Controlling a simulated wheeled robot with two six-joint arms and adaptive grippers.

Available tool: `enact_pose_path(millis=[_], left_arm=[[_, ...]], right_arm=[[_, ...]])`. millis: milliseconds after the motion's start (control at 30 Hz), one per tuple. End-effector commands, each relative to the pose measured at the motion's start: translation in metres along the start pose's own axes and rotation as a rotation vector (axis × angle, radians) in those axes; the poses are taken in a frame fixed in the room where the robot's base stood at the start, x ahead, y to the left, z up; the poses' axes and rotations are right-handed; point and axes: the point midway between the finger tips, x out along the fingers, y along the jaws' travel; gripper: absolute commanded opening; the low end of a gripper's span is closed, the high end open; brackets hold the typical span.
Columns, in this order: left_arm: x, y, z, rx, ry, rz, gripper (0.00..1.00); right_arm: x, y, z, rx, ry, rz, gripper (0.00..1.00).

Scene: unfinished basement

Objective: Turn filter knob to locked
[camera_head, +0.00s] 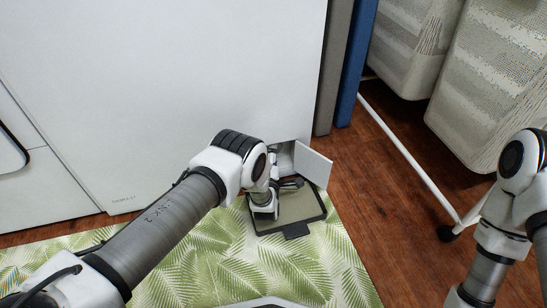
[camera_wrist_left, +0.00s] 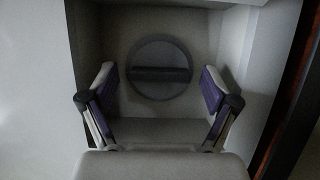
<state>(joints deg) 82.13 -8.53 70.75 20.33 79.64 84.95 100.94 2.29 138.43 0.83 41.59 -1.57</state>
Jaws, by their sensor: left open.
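The filter knob (camera_wrist_left: 160,68) is a round dark grey disc with a raised bar across it, set in a recess at the bottom of the white machine (camera_head: 170,80). The bar looks about horizontal in the left wrist view. My left gripper (camera_wrist_left: 157,88) is open, with one finger on each side of the knob and apart from it. In the head view my left gripper (camera_head: 280,190) is at the recess by the open white flap (camera_head: 312,164), and the knob is hidden there. My right arm shows at the right edge, but its gripper is out of view.
A shallow dark-rimmed tray (camera_head: 313,222) lies on the leaf-print mat (camera_head: 200,270) below the recess. A white rack frame (camera_head: 405,155) with fabric baskets (camera_head: 490,85) stands at the right. Bare wood floor (camera_head: 385,215) lies between.

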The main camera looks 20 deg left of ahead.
Motion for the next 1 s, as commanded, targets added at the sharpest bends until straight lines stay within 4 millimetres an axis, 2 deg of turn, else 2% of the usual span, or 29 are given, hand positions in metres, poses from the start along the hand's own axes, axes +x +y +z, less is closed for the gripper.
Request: enact_pose_path(millis=[33, 100, 167, 200, 667, 1000], left_arm=[[0.000, 0.000, 0.000, 0.000, 0.000, 0.000, 0.80], [0.000, 0.000, 0.000, 0.000, 0.000, 0.000, 0.56], [0.000, 0.000, 0.000, 0.000, 0.000, 0.000, 0.34], [0.000, 0.000, 0.000, 0.000, 0.000, 0.000, 0.27], [-0.001, 0.002, 0.000, 0.053, 0.000, -0.022, 0.27], [-0.001, 0.005, 0.000, 0.262, -0.001, -0.110, 0.27]], right_arm=[[0.000, 0.000, 0.000, 0.000, 0.000, 0.000, 0.00], [0.000, 0.000, 0.000, 0.000, 0.000, 0.000, 0.00], [0.000, 0.000, 0.000, 0.000, -0.001, 0.000, 0.00], [0.000, 0.000, 0.000, 0.000, -0.001, 0.000, 0.00], [-0.008, 0.000, 0.002, 0.002, -0.006, -0.001, 0.00], [-0.030, 0.000, 0.007, 0.010, -0.024, -0.003, 0.00]])
